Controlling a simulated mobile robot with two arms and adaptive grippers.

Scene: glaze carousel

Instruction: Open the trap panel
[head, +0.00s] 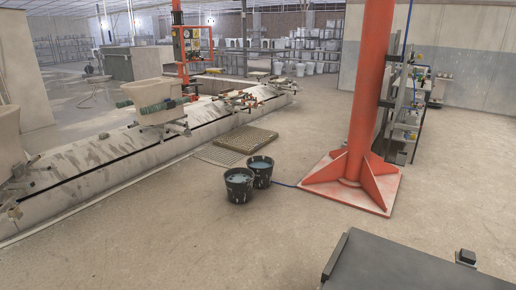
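No panel in the head view can be told for certain as the trap panel. A raised, tan slatted grate or mat (247,139) lies on the floor beside the long carousel base. A flatter floor grating (218,156) lies against its near left side, flush or nearly flush with the floor. I cannot tell whether either one is the panel or lifts open. Neither of my grippers is in view.
Two dark buckets of liquid (238,184) (261,172) stand just in front of the gratings. An orange column (368,90) on a wide base plate (353,183) stands to their right, with a blue hose. The long carousel base (95,165) blocks the left.

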